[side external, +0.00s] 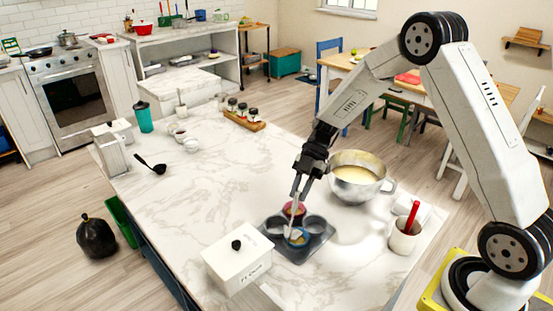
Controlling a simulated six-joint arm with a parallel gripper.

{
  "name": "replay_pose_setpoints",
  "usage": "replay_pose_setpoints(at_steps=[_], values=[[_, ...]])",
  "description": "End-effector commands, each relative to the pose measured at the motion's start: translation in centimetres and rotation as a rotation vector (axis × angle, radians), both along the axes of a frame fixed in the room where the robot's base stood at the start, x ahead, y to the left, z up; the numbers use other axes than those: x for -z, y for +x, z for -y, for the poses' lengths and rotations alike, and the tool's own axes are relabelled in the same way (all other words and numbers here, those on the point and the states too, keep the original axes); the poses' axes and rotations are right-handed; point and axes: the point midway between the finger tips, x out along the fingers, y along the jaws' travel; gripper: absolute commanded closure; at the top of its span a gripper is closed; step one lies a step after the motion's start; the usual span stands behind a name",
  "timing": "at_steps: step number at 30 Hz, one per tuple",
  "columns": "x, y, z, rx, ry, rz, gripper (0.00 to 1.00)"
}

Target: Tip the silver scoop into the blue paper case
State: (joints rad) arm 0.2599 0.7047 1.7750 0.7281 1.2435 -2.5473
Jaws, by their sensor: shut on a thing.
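My gripper (298,194) points down over the dark muffin tin (297,258) and is shut on the handle of the silver scoop, which is small and hard to make out here. The scoop's pale head (292,233) appears to be low at the blue paper case (301,241), in the front part of the tin. I cannot tell how far the scoop is tilted or whether anything is in it. A red paper case (295,208) sits in the cup at the back of the tin, close below the gripper. Cups at the left and right look dark and empty.
A steel bowl of pale batter (356,175) stands behind and right of the tin. A white lidded box (237,262) stands at the front left. A white crock with a red-handled tool (403,236) is at the right. The marble counter (215,185) is clear at left-centre.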

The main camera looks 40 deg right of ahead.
Motion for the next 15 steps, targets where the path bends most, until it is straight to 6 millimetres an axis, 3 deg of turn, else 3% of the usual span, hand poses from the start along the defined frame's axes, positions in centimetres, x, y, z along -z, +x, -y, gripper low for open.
replay_pose_setpoints(at_steps=[15], values=[[0.8,0.7,2.4,0.002,0.180,-0.046,1.00]])
